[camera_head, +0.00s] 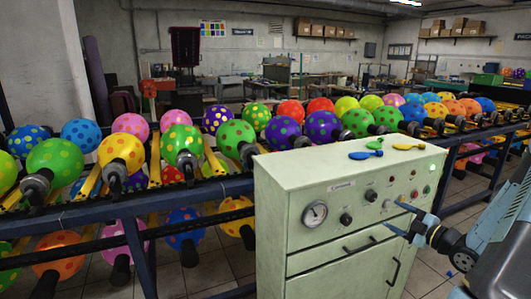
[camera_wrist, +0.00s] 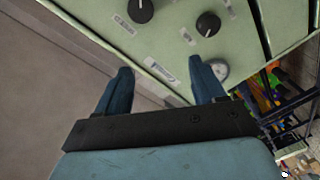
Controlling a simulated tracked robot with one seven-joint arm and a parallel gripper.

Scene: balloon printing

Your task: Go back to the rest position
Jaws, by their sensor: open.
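My gripper (camera_head: 397,219) is at the right in the head view, in front of the front panel of a pale green control cabinet (camera_head: 290,230). Its two blue fingers are apart with nothing between them. In the wrist view, my gripper (camera_wrist: 160,85) points at the cabinet panel (camera_wrist: 175,25), which has black knobs (camera_wrist: 208,24) and labels. A grey button or gauge edge (camera_wrist: 220,70) shows beside the right finger; whether they touch cannot be told.
Blue and yellow deflated balloons (camera_head: 366,154) lie on the cabinet top. A conveyor rack (camera_head: 75,214) with several dotted balloons (camera_head: 121,153) runs behind the cabinet. Shelves with boxes (camera_head: 315,29) line the back wall. Tiled floor (camera_head: 225,268) shows left of the cabinet.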

